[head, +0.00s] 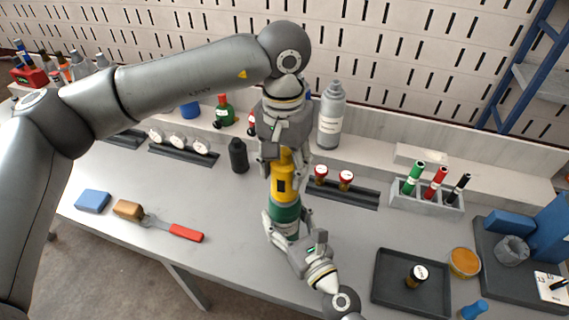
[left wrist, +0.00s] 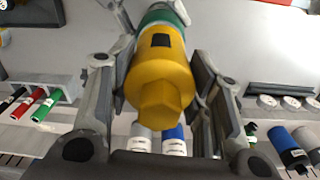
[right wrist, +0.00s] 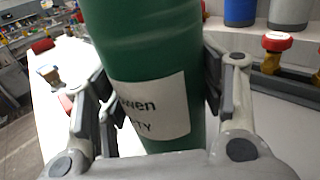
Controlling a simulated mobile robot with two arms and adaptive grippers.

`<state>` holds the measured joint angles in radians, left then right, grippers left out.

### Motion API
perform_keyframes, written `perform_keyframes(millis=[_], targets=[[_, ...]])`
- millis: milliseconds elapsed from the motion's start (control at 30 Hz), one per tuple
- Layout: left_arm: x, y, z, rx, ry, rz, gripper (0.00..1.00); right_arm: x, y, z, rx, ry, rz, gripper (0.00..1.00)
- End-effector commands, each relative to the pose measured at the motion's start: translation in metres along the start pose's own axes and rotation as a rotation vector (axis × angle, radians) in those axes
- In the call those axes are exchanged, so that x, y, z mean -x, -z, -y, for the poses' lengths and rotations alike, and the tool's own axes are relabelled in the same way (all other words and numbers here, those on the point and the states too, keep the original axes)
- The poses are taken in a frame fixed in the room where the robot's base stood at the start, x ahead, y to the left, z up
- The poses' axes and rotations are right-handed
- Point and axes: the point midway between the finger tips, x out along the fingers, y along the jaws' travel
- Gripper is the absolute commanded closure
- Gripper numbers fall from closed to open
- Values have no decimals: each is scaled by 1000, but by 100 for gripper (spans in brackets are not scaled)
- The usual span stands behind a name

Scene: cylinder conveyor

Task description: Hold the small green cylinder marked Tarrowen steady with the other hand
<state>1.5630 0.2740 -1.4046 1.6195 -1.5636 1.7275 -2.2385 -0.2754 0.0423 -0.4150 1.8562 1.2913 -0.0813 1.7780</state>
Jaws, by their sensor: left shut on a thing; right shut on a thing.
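The small green cylinder (head: 286,212) stands upright above the middle of the table, with a yellow top (head: 284,180) bearing a dark square. In the right wrist view the green body (right wrist: 140,40) has a white label (right wrist: 155,108) on which "wen" and "TY" can be read; the rest is hidden. My right gripper (head: 284,230) is shut around the lower green body. My left gripper (head: 282,152) comes from above and is shut on the yellow top, whose hexagonal end (left wrist: 165,103) faces the left wrist camera. The cylinder's base is hidden behind the right gripper.
A black bottle (head: 238,156) and a tall grey cylinder (head: 331,115) stand behind. A rack with red-topped gauges (head: 357,195) is close on the right. A dark tray (head: 411,283) lies front right; a red-handled tool (head: 186,233) lies left. The table left of the cylinder is mostly clear.

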Motion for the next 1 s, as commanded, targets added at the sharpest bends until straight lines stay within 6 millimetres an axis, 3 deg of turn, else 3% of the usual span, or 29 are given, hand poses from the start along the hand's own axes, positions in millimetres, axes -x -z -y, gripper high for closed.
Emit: perform_keyframes(millis=[300,633,667,800,1000], targets=[[0,0,-1,-330,-2,3,98,0,0,-1,0,-3,0,66],[0,0,-1,-389,-3,4,98,0,0,-1,0,-3,0,66],[0,0,-1,-389,-3,4,53,0,0,-1,0,-3,0,66],[0,0,-1,-388,-2,4,36,0,0,-1,-1,-3,0,66],[0,0,-1,-387,-1,4,36,0,0,-1,-1,-2,0,66]])
